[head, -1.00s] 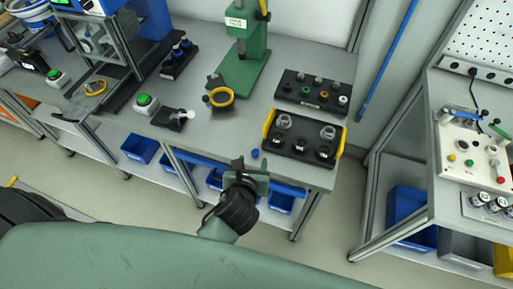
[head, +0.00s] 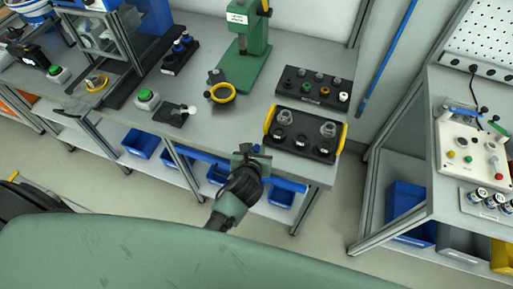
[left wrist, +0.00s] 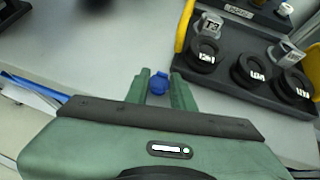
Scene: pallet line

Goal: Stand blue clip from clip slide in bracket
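A small blue piece, which looks like the blue clip (left wrist: 159,84), lies on the grey table between the fingertips of my left gripper (left wrist: 160,88) in the left wrist view. The fingers are apart on either side of it; whether they touch it I cannot tell. In the head view my left gripper (head: 251,153) is at the table's front edge and hides the clip. I cannot tell for sure which fixture is the clip slide or the bracket. My right gripper is not in view.
A black tray with yellow handles (head: 270,119) holds rings and clear parts, right of my left gripper. A black rack (head: 290,88) stands behind it. A green press (head: 243,68), a yellow ring on a stand (head: 222,94) and a green button (head: 146,96) are farther left.

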